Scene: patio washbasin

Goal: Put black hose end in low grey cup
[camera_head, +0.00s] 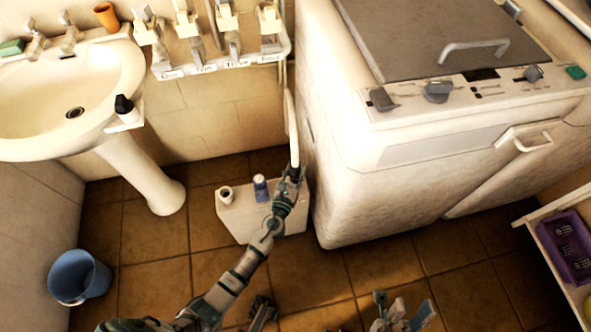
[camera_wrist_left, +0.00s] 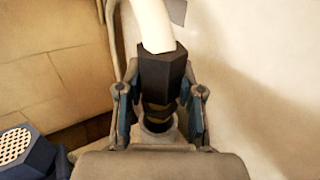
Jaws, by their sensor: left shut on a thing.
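My left gripper (camera_head: 292,176) is shut on the black hose end (camera_wrist_left: 162,78), at the lower end of a white hose (camera_head: 292,128). The fingers hold it from both sides, and it points down. In the left wrist view, the low grey cup (camera_wrist_left: 158,130) shows as a round rim right at the hose end's narrow tip. I cannot tell whether the tip is inside or just above it. In the head view my gripper hides this cup. My right gripper (camera_head: 402,314) is at the bottom edge, apart from everything, with its fingers spread.
A pale box (camera_head: 240,222) stands on the floor under the hose, bearing a pale cup (camera_head: 225,194) and a blue cup with a perforated white top (camera_head: 261,186). A white washing machine (camera_head: 372,190) is close on the right. A blue bucket (camera_head: 78,277) and washbasin (camera_head: 110,75) are left.

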